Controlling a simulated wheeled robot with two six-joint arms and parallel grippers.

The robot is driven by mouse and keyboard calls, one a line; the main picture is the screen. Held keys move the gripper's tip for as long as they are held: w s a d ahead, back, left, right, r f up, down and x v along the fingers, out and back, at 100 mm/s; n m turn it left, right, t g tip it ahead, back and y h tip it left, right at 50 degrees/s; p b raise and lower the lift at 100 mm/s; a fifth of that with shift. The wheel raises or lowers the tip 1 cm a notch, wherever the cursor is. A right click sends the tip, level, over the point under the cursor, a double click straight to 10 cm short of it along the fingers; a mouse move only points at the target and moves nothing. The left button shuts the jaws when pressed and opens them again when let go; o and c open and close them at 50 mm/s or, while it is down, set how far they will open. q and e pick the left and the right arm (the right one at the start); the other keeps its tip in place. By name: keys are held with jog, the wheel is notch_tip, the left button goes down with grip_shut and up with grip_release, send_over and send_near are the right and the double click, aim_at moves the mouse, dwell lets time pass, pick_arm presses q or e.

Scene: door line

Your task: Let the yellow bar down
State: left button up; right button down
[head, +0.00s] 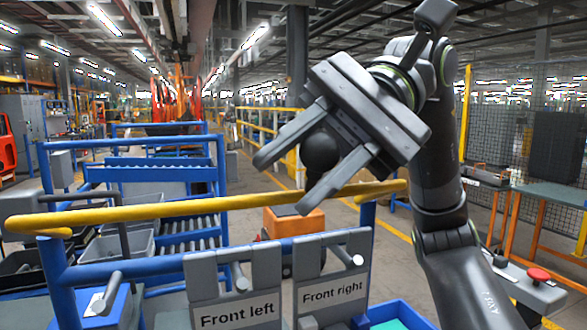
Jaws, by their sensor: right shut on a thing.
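The yellow bar (215,203) runs across the front of the blue frame, from the left edge to beneath my right gripper. It lies nearly level, close to the tops of the blue posts and above the blue rail (150,266). My right gripper (284,184) is over the right part of the bar, its fingers pointing down and left. It is shut on a round black knob (319,152). Whether the knob joins the bar is hidden by the fingers. My left gripper is not in view.
Two grey plates labelled "Front left" (236,315) and "Front right" (334,292) hang below the rail, with pegs sticking out. An orange box (293,222) stands behind. A red button (539,275) is at the right. Grey bins (118,246) are at the left.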

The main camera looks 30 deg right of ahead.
notch_tip(320, 180, down, 11)
jog(key=s+n+t+h+b, duration=0.1)
jog(key=n+t+b, duration=0.3)
jog(key=b, duration=0.5)
jog(key=shift+s+a+r+t+h+b, duration=0.15)
jog(key=shift+s+a+t+h+b, duration=0.15)
jog(key=shift+s+t+b, duration=0.25)
jog(key=shift+s+g, duration=0.15)
jog(key=shift+g, duration=0.1)
jog(key=c, duration=1.4)
grip_release()
jog(key=o, duration=0.4)
jog(key=shift+w, duration=0.2)
jog(key=shift+s, duration=0.1)
jog(key=shift+d, duration=0.1)
